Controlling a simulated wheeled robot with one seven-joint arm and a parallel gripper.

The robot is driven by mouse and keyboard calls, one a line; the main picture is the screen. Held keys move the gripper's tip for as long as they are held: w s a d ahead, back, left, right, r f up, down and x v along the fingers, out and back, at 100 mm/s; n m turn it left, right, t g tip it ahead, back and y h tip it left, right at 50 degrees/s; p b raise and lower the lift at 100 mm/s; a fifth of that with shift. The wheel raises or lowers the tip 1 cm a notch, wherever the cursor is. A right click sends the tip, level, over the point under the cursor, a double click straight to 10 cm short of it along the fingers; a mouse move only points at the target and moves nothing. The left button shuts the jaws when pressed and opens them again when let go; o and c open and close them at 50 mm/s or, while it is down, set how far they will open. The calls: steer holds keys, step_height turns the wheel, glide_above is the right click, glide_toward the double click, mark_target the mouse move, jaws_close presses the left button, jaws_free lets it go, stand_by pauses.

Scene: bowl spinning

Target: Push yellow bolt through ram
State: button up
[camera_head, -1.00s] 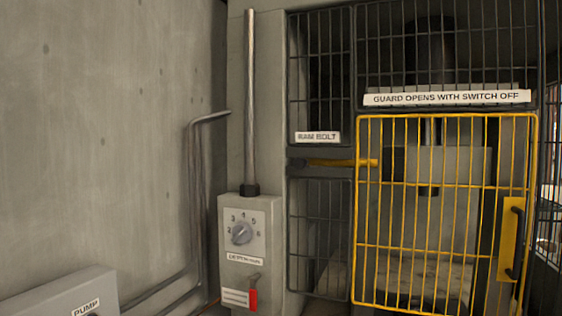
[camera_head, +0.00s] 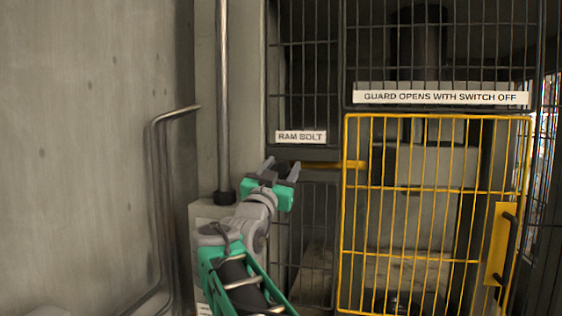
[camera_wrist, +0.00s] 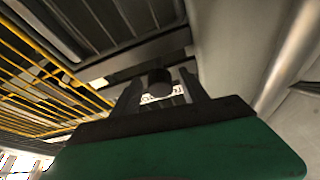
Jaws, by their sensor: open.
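The yellow bolt (camera_head: 322,165) lies level under the "RAM BOLT" label (camera_head: 301,137), its right part at the yellow guard's left edge. Its dark left end is mostly hidden behind my gripper (camera_head: 281,169) in the head view. My gripper is open in front of that end. In the wrist view, a dark round end (camera_wrist: 160,82) shows between my fingers (camera_wrist: 161,92); I cannot tell whether they touch it. The ram's grey block (camera_head: 430,165) is behind the guard bars, under a dark cylinder (camera_head: 418,45).
The yellow barred guard (camera_head: 432,188) is shut, with a black handle (camera_head: 508,247) at right. A sign (camera_head: 440,97) above reads "GUARD OPENS WITH SWITCH OFF". A vertical pipe (camera_head: 222,90) and a bent pipe (camera_head: 160,200) stand left of the cage. My arm covers most of the dial box.

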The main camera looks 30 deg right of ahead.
steer(key=shift+c, duration=0.3)
jaws_close()
stand_by(0.3)
stand_by(0.8)
